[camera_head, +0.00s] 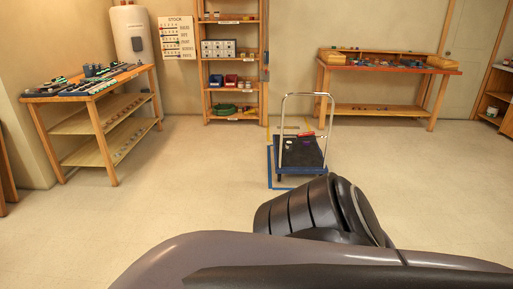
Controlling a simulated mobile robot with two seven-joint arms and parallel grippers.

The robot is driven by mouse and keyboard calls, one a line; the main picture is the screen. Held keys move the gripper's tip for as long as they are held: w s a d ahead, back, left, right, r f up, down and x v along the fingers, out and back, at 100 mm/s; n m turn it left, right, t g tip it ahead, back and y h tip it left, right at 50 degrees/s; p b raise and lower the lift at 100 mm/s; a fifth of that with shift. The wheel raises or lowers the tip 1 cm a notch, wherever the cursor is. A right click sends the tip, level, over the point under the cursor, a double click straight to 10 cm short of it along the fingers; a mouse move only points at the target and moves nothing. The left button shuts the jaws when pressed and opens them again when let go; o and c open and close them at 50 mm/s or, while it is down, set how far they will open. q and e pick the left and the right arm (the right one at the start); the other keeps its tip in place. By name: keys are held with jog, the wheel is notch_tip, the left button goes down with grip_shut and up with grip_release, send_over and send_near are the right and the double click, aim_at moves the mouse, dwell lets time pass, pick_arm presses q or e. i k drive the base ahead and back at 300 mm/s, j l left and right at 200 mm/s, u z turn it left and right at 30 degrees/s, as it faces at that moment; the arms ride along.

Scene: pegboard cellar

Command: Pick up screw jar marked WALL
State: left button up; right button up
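I cannot pick out a screw jar marked WALL; any label is too small to read from here. Small containers (215,15) stand on the upper shelf of the wooden rack at the back, but I cannot tell what they are. A small light item (492,111) sits in the shelf unit at the right edge, also too small to identify. Neither of my grippers is in view. A part of my own body fills the bottom of the view.
A platform trolley (298,152) with an upright handle stands mid-floor. A sloped-top bench (107,117) is at left, a wooden rack (265,75) at back, and a cluttered workbench (390,71) at back right. A white tank (131,35) stands in the corner. The floor (185,190) is mostly clear.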

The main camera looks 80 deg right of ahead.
aim_at(287, 143)
jog(key=z, duration=2.85)
jog(key=i+u, duration=0.45)
jog(key=i, duration=1.2)
jog(key=i+j, duration=0.1)
jog(key=i, duration=1.15)
jog(key=i+z, duration=0.35)
jog(key=i, duration=0.15)
jog(key=i+j+z, duration=0.2)
jog(key=i+z, duration=0.15)
jog(key=i+j+z, duration=0.55)
jog(key=i+z, duration=0.2)
